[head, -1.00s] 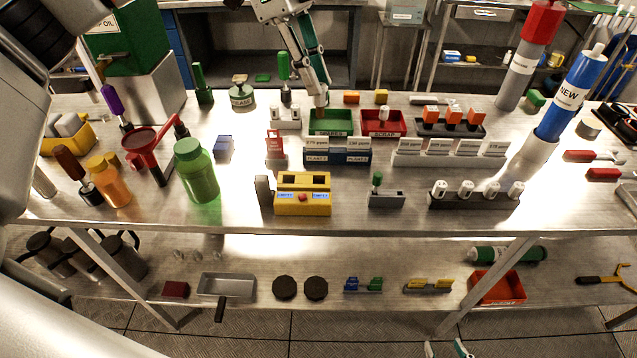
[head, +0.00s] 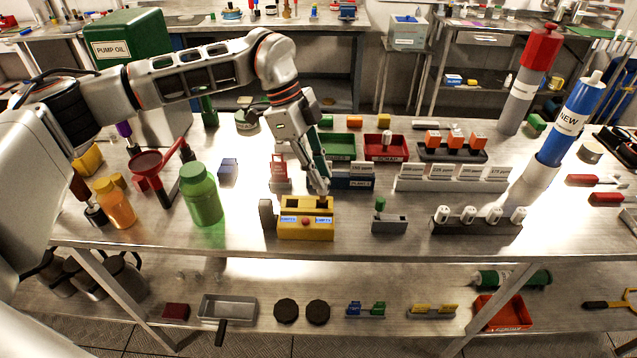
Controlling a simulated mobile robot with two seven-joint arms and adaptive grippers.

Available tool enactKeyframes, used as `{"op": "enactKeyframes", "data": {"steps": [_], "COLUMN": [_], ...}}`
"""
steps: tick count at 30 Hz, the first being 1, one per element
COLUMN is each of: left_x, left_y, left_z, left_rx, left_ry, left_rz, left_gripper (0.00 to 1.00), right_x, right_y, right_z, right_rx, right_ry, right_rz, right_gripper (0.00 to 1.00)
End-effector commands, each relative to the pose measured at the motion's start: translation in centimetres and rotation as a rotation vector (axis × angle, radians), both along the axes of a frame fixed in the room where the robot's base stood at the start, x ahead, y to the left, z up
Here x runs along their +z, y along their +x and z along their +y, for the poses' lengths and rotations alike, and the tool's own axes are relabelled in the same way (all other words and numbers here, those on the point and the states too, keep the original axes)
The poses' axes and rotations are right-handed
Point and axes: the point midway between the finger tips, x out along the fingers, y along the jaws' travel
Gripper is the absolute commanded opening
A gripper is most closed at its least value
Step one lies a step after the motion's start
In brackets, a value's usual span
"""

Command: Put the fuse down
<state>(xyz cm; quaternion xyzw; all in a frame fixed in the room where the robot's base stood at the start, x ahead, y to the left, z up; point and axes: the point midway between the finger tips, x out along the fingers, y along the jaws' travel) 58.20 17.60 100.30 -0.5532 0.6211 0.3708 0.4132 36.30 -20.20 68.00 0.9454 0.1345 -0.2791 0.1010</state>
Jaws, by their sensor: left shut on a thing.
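My left gripper (head: 322,190) points down over the right part of the yellow two-well box (head: 306,226), its fingertips at the box's top. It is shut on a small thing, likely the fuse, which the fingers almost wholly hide. I cannot tell whether the fuse is inside the right well or just above it. The box has two small lit displays and a red button on its front. A white fuse-like piece stands in the red scrap tray (head: 372,152). The green spares tray (head: 340,138) is behind my gripper, partly covered. My right gripper is not in view.
A black rack with several white pieces (head: 470,228) and a grey block with a green knob (head: 389,222) stand to the right. A green bottle (head: 202,198) stands to the left.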

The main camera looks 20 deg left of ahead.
Motion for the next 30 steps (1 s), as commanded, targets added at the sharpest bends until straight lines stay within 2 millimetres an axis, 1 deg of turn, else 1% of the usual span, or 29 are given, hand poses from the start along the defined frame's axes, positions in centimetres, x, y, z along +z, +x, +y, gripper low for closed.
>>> {"op": "enactKeyframes", "data": {"steps": [1,6,9,13,14,15,16,26,30], "left_x": [-0.8,-3.1,-3.6,-3.6,-3.6,-3.6,-3.6,-3.5,-2.6], "left_y": [-0.1,-0.1,0.0,0.0,0.0,0.0,0.0,0.0,0.1], "left_z": [0.0,0.0,0.0,0.0,0.0,0.0,0.0,0.0,0.4], "left_rx": [0.0,0.001,0.001,0.001,0.001,0.001,0.0,0.0,0.001], "left_ry": [0.002,0.001,0.001,0.001,0.001,0.001,0.001,0.001,0.001], "left_rz": [0.005,0.003,0.001,0.001,0.001,0.001,0.002,0.001,0.0], "left_gripper": [0.0,0.0,0.0,0.0,0.2,0.3,0.34,0.34,0.34], "right_x": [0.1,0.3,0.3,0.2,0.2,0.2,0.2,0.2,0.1], "right_y": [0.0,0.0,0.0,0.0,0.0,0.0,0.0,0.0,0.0], "right_z": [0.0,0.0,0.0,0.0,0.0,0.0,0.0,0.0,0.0], "right_rx": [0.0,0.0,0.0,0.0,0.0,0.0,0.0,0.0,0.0], "right_ry": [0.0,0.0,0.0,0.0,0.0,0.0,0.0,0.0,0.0], "right_rz": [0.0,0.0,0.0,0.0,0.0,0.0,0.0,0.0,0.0], "right_gripper": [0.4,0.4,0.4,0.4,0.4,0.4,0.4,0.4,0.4]}}
